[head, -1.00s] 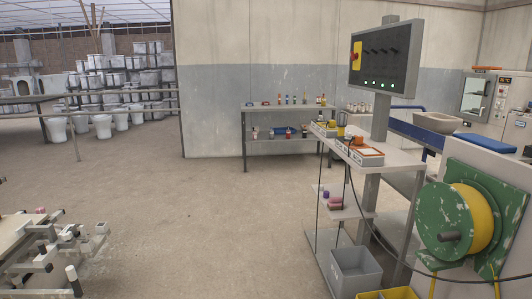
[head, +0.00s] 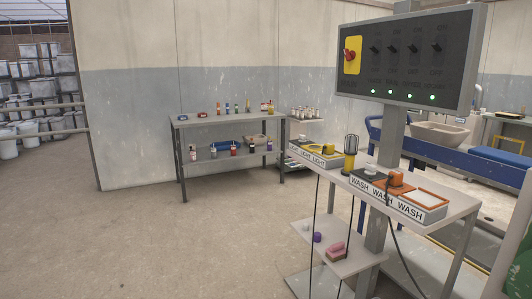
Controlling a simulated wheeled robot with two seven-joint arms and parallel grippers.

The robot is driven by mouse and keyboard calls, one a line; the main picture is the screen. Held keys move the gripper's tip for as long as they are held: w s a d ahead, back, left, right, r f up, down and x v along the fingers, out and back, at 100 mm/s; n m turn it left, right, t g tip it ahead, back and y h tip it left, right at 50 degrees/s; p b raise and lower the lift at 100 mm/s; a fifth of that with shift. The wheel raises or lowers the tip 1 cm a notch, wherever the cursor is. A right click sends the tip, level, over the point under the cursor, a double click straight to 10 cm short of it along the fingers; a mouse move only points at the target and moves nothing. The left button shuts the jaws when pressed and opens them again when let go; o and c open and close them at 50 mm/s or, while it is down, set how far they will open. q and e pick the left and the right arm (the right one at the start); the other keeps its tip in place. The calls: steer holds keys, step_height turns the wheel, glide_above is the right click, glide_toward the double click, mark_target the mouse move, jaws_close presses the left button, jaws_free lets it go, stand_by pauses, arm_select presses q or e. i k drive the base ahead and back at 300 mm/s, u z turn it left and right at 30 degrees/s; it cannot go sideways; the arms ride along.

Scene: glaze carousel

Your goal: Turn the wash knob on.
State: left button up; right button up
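The wash box (head: 398,205), a low grey and orange case with WASH printed along its front, lies on the grey stand top in the right half of the head view. An orange knob (head: 396,179) stands up from its top. A pale round piece (head: 370,170) sits left of the knob, and a white square panel in an orange frame (head: 424,200) sits right of it. I cannot tell from here whether the knob is set on or off. Neither of my grippers is in view, and nothing of mine touches the box.
A switch panel (head: 410,60) on a post (head: 392,134) rises behind. A lower shelf (head: 345,262) juts out below. The floor (head: 170,240) at left is clear.

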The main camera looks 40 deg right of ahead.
mark_target(371, 168)
steer(key=z, duration=0.3)
steer(key=i, duration=2.2)
steer(key=z, duration=0.9)
